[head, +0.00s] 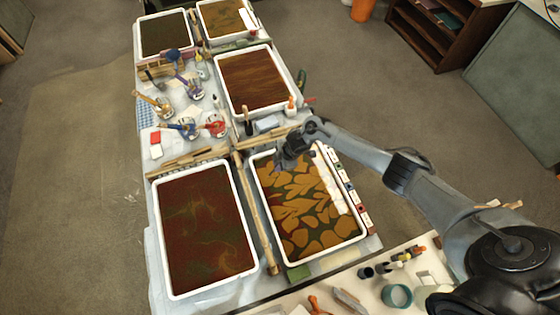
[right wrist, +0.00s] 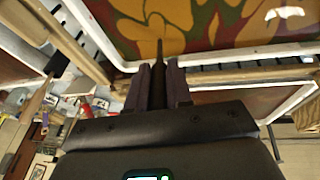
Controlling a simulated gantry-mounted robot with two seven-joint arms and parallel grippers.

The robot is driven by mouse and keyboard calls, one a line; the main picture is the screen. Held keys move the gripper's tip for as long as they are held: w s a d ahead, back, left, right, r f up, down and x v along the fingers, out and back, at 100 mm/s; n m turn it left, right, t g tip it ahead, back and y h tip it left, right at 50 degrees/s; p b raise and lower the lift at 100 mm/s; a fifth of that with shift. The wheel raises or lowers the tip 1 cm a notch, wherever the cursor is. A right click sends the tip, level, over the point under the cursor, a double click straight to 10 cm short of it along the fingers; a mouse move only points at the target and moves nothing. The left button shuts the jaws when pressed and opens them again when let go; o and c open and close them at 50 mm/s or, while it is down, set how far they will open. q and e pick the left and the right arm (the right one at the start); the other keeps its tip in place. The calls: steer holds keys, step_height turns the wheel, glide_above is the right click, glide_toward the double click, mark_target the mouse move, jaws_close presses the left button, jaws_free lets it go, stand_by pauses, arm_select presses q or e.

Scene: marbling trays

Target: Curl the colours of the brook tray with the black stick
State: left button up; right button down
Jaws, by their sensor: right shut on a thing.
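My right gripper (head: 288,160) is over the far edge of the near right tray (head: 363,229), which holds large orange blobs on dark green and red. In the right wrist view, the gripper (right wrist: 158,82) is shut on a thin black stick (right wrist: 159,50). The stick's tip overlaps the patterned liquid in that picture; I cannot tell whether it touches. No readable label shows which tray is the brook tray. The near left tray (head: 153,215) holds dark red liquid with thin greenish swirls. My left gripper is not in view.
Several other trays stand further back, one with reddish-brown streaks (head: 221,95). Jars with brushes (head: 190,90) and a red pot (head: 214,124) crowd the table's left side. A wooden bar (head: 257,215) lies between the near trays. A side bench with small pots (head: 397,295) is at the front.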

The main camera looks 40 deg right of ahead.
stand_by(0.3)
steer(key=shift+s+a+p, duration=0.2)
steer(key=shift+s+p, duration=0.05)
steer(key=shift+p, duration=0.1)
steer(key=shift+s+a+p, duration=0.4)
steer(key=shift+s+p, duration=0.15)
steer(key=shift+s, duration=0.1)
steer(key=shift+s+p, duration=0.9)
steer(key=shift+s, duration=0.1)
